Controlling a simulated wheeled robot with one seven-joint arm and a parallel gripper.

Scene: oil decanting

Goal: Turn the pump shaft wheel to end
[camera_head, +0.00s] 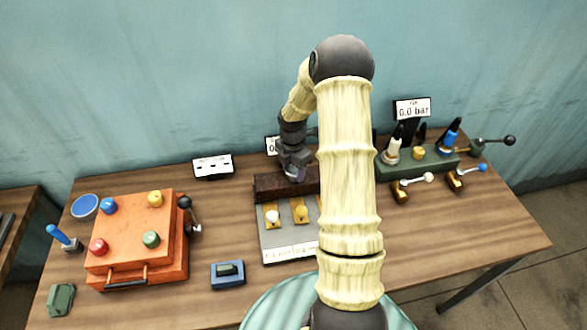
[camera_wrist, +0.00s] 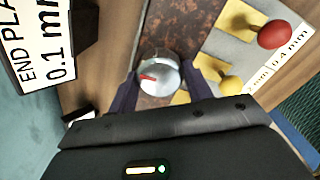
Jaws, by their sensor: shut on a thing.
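The pump shaft wheel (camera_wrist: 160,68) is a silver round knob with a red mark, set on a rusty brown block (camera_wrist: 182,28). In the wrist view my gripper (camera_wrist: 160,82) has one dark finger on each side of the wheel and is shut on it. The red mark points left in that view. In the head view my gripper (camera_head: 294,172) is low over the brown block (camera_head: 270,187); the wheel is mostly hidden there. A sign (camera_wrist: 40,45) beside the block reads "END PLAY 0.1 mm".
A grey plate (camera_head: 283,238) with yellow-based knobs and gap labels lies in front of the block. An orange box (camera_head: 135,240) with coloured caps stands at left. A green rack (camera_head: 420,162) with bottles and a gauge sign (camera_head: 412,109) reading 0.0 bar stand at right.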

